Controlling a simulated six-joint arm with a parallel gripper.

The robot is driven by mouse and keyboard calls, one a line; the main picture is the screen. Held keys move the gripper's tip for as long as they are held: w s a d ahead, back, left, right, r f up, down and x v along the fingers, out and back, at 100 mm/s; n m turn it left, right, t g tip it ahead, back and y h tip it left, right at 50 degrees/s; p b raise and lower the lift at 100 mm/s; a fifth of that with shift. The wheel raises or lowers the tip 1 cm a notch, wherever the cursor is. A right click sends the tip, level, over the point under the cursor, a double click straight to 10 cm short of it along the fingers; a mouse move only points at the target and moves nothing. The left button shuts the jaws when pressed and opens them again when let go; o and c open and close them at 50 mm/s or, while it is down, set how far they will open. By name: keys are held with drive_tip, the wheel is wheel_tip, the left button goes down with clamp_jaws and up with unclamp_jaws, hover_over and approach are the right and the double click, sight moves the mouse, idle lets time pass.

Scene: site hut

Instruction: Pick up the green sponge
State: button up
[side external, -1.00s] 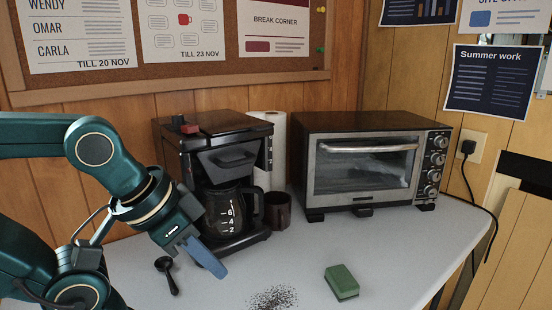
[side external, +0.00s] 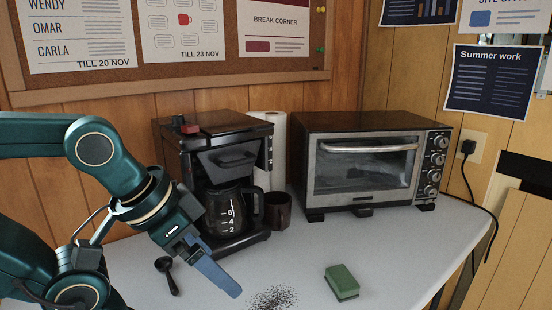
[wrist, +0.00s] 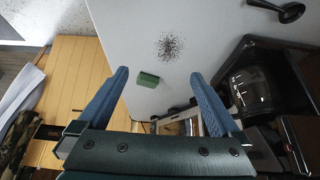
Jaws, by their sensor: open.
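The green sponge (side external: 342,282) lies flat on the white table (side external: 400,250), right of the dark crumbs. It also shows in the wrist view (wrist: 148,80), ahead of my fingers and between them in the picture, nearer the left finger. My gripper (side external: 230,282) is above the table, left of the sponge and clearly apart from it. In the wrist view my gripper (wrist: 157,80) has its two blue fingers spread wide with nothing held between them.
Dark crumbs (side external: 273,298) lie between my gripper and the sponge. A black scoop (side external: 167,276) lies left. The coffee maker (side external: 215,150) with glass carafe, a dark mug (side external: 277,211), a paper roll (side external: 270,150) and a toaster oven (side external: 365,165) stand behind.

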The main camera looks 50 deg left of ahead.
drive_tip(key=w+r+m+t, duration=0.1)
drive_tip(key=w+r+m, duration=0.1)
drive_tip(key=w+r, duration=0.4)
drive_tip(key=m+g+h, duration=0.1)
drive_tip(key=m+g, duration=0.1)
hover_over(342, 277)
drive_tip(key=s, duration=0.1)
wheel_tip(342, 277, down, 11)
drive_tip(key=shift+g, duration=0.7)
drive_tip(key=f, duration=0.4)
drive_tip(key=shift+s+a+f, duration=0.2)
drive_tip(key=shift+s+a, duration=0.1)
drive_tip(key=shift+a, duration=0.05)
drive_tip(key=shift+x, duration=2.5)
